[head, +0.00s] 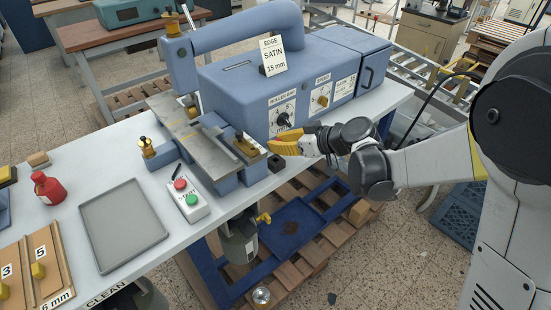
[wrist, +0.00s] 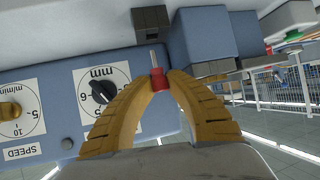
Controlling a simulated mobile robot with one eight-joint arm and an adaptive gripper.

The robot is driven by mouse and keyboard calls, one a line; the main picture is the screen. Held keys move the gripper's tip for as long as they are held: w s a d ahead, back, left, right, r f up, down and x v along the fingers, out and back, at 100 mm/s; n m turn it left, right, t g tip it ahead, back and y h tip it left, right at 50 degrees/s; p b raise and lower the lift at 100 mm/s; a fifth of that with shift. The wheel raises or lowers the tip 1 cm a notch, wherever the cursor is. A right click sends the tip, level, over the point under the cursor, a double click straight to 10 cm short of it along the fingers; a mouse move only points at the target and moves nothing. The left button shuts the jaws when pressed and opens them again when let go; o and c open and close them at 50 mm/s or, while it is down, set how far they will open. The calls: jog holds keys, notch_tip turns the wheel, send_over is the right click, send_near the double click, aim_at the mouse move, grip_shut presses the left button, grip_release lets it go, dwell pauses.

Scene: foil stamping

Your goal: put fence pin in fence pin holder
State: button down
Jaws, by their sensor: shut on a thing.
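The fence pin (wrist: 158,76) has a red head and a thin metal shaft. In the wrist view it sits between my gripper's (wrist: 161,79) two yellow fingertips, which are closed on its red head. The shaft points up the picture toward a small dark block (wrist: 151,18), with a gap showing between them. This block may be the fence pin holder; the dark block (head: 275,163) at the machine's near end in the head view looks like the same one. In the head view my gripper (head: 270,147) is beside that end, and the pin cannot be made out.
The blue foil machine (head: 220,90) with dials and a satin edge sign (head: 272,55) stands behind my gripper. A button box (head: 188,200), a grey tray (head: 125,225) and a red bottle (head: 48,188) are on the bench.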

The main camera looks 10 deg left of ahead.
aim_at(278, 154)
jog(key=shift+a+f, duration=0.2)
jog(key=shift+a, duration=0.1)
jog(key=shift+f, duration=0.25)
notch_tip(278, 154, down, 4)
jog(key=shift+r+b, duration=0.2)
jog(key=shift+b, duration=0.9)
jog(key=c, duration=1.7)
grip_release()
jog(key=shift+r, duration=0.1)
jog(key=shift+o, duration=0.2)
jog(key=s+d+r+m+h+p, duration=0.1)
jog(key=s+d+r+m+h, duration=0.2)
jog(key=s+d, duration=0.5)
jog(key=s+d+r+m+t+h+p, duration=0.1)
jog(key=s+d+r+m+h, duration=0.3)
jog(key=s+d, duration=0.4)
jog(key=s+d+r+m+h+p, duration=0.1)
jog(key=s+d+r+m+h, duration=0.2)
jog(key=d, duration=1)
jog(key=shift+s+r+m+t+h+p, duration=0.35)
jog(key=shift+s+m, duration=0.75)
jog(key=shift+s, duration=1.75)
